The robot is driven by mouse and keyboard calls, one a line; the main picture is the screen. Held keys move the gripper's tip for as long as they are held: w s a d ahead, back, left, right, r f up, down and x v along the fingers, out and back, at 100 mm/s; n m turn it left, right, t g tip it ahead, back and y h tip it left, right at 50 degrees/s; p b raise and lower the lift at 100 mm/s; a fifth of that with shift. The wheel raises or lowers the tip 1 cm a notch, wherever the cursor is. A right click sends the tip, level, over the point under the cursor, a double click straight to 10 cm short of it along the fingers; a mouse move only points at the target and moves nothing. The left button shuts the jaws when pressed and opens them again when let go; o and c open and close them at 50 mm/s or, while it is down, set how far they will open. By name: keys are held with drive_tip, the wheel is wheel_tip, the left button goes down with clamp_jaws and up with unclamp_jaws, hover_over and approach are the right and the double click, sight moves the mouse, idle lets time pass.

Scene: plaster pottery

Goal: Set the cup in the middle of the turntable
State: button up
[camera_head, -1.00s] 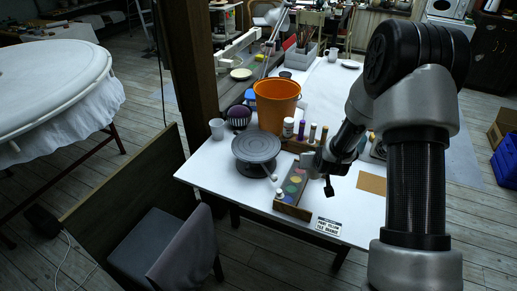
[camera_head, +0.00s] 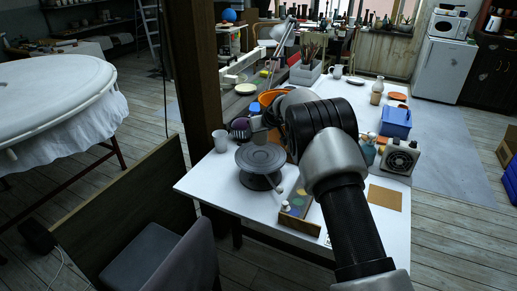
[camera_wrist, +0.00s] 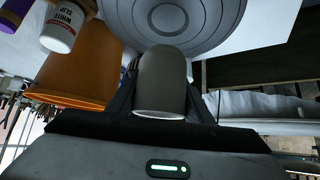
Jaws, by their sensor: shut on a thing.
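A plain grey cup (camera_wrist: 162,80) is between the fingers of my gripper (camera_wrist: 163,98) in the wrist view, its pale rim toward the camera. In the head view the held cup (camera_head: 257,124) shows just behind the turntable, partly hidden by my arm, which also covers most of the gripper. The grey round turntable (camera_head: 260,157) stands at the table's near left, its top bare. In the wrist view the turntable (camera_wrist: 205,38) lies beyond the cup, with its ringed centre in sight.
A white mug (camera_head: 221,141) stands left of the turntable. An orange bucket (camera_wrist: 85,62) and a white slip bottle (camera_wrist: 62,28) are close beside the held cup. A paint box (camera_head: 296,212) lies right of the turntable, and a blue crate (camera_head: 396,122) is farther back.

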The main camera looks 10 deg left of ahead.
sight(258, 151)
drive_tip(key=shift+f, duration=2.7)
drive_tip(key=shift+f+b, duration=0.35)
drive_tip(key=shift+b, duration=0.3)
drive_tip(key=o, duration=1)
drive_tip(key=shift+o, duration=1.1)
drive_tip(key=shift+s, duration=0.1)
